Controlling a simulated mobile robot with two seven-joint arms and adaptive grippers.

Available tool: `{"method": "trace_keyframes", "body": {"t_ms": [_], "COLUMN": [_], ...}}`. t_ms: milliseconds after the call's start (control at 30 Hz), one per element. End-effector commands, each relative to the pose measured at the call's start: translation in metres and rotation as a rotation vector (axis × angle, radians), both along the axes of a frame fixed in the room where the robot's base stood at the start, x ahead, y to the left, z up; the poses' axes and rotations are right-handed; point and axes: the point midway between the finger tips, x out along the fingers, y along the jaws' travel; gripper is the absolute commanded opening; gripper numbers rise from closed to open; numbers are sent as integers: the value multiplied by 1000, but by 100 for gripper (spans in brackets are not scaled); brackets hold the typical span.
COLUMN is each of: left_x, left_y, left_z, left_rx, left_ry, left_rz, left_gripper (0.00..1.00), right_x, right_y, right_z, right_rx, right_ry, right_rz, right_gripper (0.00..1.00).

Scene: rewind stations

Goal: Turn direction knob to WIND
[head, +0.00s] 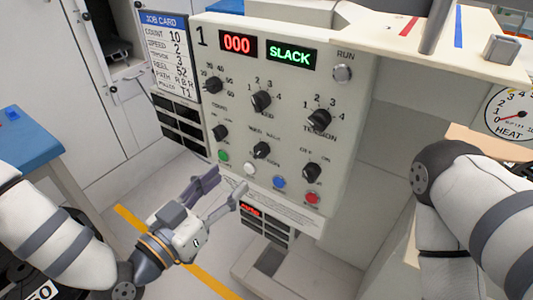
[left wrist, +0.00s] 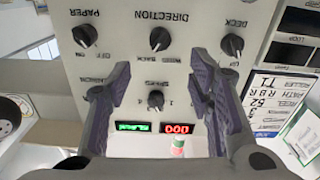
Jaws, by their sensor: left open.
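The direction knob (head: 261,149) is a black knob, the middle one of the lower row on the light panel of station 1. It also shows in the left wrist view, which sees the panel upside down, as the middle knob (left wrist: 160,38) by the word DIRECTION. My left gripper (head: 230,178) is open and empty, below and left of the knob in the head view. In the left wrist view its two purple-padded fingers are spread, with the knob beyond and between them, apart from both. My right gripper is not in view.
The deck knob (head: 220,131) and paper knob (head: 312,172) flank it. Above are the tension knob (head: 318,119) and others. Below are several coloured buttons, including a blue one (head: 279,182). A display reads SLACK (head: 291,55). A blue-topped table (head: 40,140) stands left.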

Motion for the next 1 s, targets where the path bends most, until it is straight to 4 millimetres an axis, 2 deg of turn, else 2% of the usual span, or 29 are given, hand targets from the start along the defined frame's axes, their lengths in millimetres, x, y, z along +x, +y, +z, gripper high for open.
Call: {"method": "trace_keyframes", "body": {"t_ms": [200, 400, 533, 767, 867, 1000], "left_x": [45, 76, 84, 85, 85, 85], "left_y": [-34, -56, -62, -63, -63, -63], "left_z": [-2, -2, -2, -1, -1, -1], "left_rx": [0, 0, 0, 0, 0, 0], "left_ry": [2, 5, 5, 6, 6, 6], "left_rz": [-1, -1, -1, -1, -1, -1], "left_gripper": [48, 48, 48, 48, 30, 0], "right_x": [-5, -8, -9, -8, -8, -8], "right_y": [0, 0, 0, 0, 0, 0], "right_z": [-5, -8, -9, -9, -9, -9], "right_rx": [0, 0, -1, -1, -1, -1], "right_ry": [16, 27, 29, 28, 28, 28], "right_rz": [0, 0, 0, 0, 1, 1], "right_gripper": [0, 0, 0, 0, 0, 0]}}
